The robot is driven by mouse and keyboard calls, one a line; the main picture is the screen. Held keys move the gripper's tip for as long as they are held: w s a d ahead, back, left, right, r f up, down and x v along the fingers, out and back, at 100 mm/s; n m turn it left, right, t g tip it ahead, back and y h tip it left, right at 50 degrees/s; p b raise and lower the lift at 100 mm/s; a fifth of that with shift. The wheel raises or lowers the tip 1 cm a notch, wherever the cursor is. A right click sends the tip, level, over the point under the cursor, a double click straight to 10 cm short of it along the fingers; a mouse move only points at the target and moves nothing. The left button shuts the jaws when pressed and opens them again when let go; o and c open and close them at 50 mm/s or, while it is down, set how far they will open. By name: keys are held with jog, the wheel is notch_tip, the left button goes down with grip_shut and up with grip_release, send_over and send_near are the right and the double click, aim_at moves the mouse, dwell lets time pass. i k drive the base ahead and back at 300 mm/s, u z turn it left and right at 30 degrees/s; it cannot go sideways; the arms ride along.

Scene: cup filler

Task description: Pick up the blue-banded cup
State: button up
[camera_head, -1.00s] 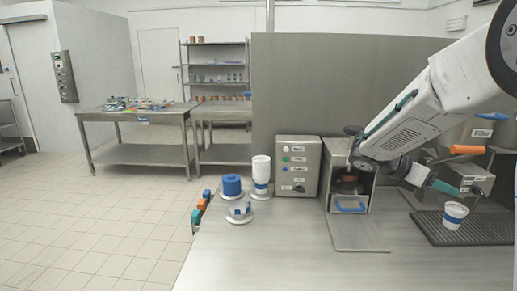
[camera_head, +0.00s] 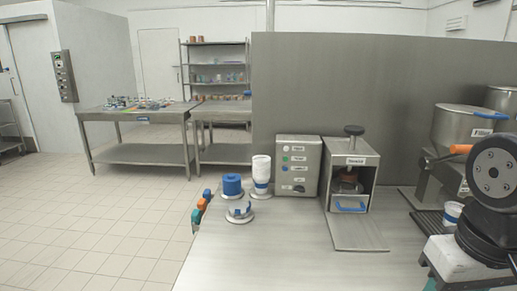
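A white cup with a blue band (camera_head: 453,211) stands on the dark ribbed drip tray (camera_head: 428,222) at the right, below the filler (camera_head: 468,128). My arm's black joint stands in front of its right side and hides part of it. A tall stack of white cups (camera_head: 261,168), also with blue at its lower part, stands at the left of the sealing machine's control box. My arm fills the lower right corner; its fingers do not show, so my gripper is out of view.
The control box (camera_head: 298,167) and the press machine (camera_head: 351,178) with a blue handle stand mid-table. A blue roll (camera_head: 232,186) and a low white-and-blue piece (camera_head: 240,212) on round bases are at the left. The front middle of the table is clear.

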aim_at(453, 211)
jog(key=u, duration=1.85)
jog(key=k, duration=0.8)
jog(key=z, duration=2)
jog(key=i, duration=0.5)
